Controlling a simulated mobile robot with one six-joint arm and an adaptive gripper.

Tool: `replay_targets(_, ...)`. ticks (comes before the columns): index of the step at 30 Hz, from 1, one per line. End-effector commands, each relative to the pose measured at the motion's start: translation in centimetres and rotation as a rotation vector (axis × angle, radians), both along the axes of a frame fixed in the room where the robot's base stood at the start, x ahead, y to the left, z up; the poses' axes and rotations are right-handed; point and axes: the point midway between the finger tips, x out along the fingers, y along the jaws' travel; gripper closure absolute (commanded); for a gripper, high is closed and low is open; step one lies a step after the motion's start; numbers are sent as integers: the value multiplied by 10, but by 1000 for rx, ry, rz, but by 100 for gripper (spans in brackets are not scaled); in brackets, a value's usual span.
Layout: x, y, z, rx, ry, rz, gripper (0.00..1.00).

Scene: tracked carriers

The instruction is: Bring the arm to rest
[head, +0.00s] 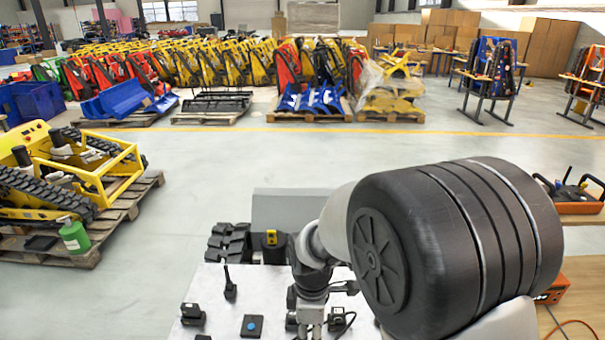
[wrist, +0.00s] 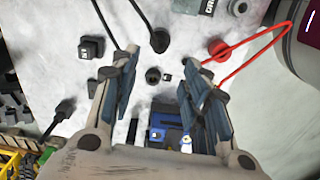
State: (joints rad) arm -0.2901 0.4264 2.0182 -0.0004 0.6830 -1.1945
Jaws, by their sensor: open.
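My gripper (head: 311,328) hangs over the light grey work surface (head: 275,290) at the bottom of the head view, partly cut off by the frame edge. In the wrist view my gripper (wrist: 162,72) has its two fingers wide apart, with nothing between them. Below and between the fingers, a small black round part (wrist: 152,75) and a blue-and-black device (wrist: 167,122) lie on the surface. My arm reaches out from the right of the head view and bends down to the gripper.
On the surface are a black handheld with antenna (head: 231,288), a black block (head: 192,315) and a blue pad (head: 252,326). A red cable (wrist: 250,38) runs across the wrist view's right. A yellow tracked carrier (head: 80,180) stands on a pallet left. Open floor lies beyond.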

Motion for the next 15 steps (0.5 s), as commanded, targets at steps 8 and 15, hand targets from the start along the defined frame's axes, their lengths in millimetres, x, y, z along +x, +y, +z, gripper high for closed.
replay_targets(8,-41,-49,103,59,-122,-455,58)
replay_targets(15,-109,-91,165,151,-224,-925,58)
